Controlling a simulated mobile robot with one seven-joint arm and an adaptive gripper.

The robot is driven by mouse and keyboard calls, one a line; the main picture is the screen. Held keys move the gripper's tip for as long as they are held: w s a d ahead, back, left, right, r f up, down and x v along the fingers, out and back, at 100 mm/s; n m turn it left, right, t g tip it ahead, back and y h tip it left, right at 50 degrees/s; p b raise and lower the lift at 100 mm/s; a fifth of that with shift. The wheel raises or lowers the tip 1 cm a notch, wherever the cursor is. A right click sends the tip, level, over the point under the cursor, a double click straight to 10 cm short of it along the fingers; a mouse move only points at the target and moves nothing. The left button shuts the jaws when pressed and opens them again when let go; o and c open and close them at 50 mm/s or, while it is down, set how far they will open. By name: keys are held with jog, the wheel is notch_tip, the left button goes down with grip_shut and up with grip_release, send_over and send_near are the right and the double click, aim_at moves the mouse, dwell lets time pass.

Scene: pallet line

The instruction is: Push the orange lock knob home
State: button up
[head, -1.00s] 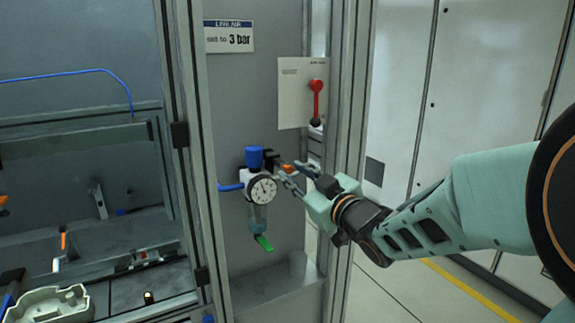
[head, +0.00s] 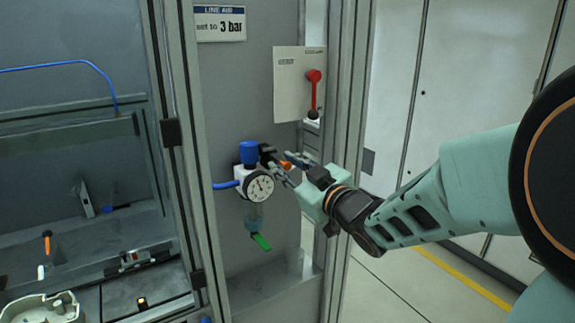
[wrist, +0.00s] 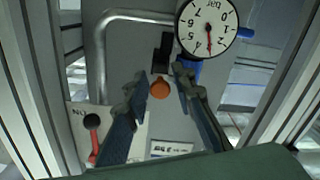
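The orange lock knob (wrist: 160,88) shows between my two fingers in the wrist view. In the head view the knob (head: 286,165) is small, at the right of the air regulator. My gripper (wrist: 161,77) is open, with one finger on each side of the knob and visible gaps between. In the head view my gripper (head: 284,167) reaches in from the right to the regulator. Whether a fingertip touches anything cannot be told. The regulator has a blue top knob (head: 249,152), a round white gauge (head: 260,188) and a green lever (head: 262,242) below.
A plate with a red-handled lever (head: 314,90) is mounted above my gripper. A grey frame post (head: 346,120) stands close behind my gripper. A blue hose (head: 226,185) runs left from the regulator. A line air sign (head: 220,23) reads 3 bar. A workbench is at left.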

aim_at(276, 158)
grip_shut()
jog(key=b+x, duration=0.1)
jog(key=x, duration=0.1)
jog(key=shift+w+a, duration=0.2)
jog(key=shift+r, duration=0.15)
jog(key=shift+c, duration=0.3)
grip_release()
jog(key=shift+o, duration=0.3)
jog(key=shift+w, duration=0.1)
